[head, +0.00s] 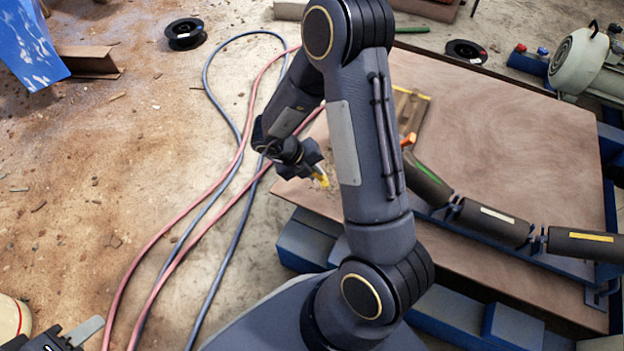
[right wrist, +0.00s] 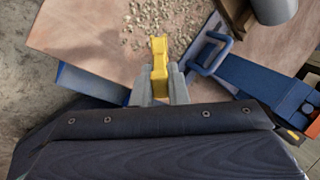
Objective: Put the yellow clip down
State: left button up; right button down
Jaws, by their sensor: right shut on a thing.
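The yellow clip (right wrist: 159,50) is between the grey fingers of my right gripper (right wrist: 159,82) in the right wrist view. The gripper is shut on it, and its far end sticks out past the fingertips. Whether the clip touches the surface I cannot tell. My left gripper (head: 78,334) is only partly in view at the bottom left corner, and its opening is not clear.
Loose gravel (right wrist: 165,20) lies on the top beyond the clip. A blue bracket (right wrist: 212,52) stands right of the clip. Dark rollers (head: 492,222) cross the tabletop's front side. Red and blue hoses (head: 236,152) lie on the floor to the left.

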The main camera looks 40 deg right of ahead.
jog(key=f, duration=0.1)
jog(key=f+b, duration=0.2)
jog(key=shift+w+d+f, duration=0.1)
jog(key=shift+w+f, duration=0.2)
jog(key=shift+f, duration=0.1)
jog(key=shift+f, duration=0.15)
jog(key=c, duration=1.4)
grip_release()
jog(key=shift+c, duration=0.2)
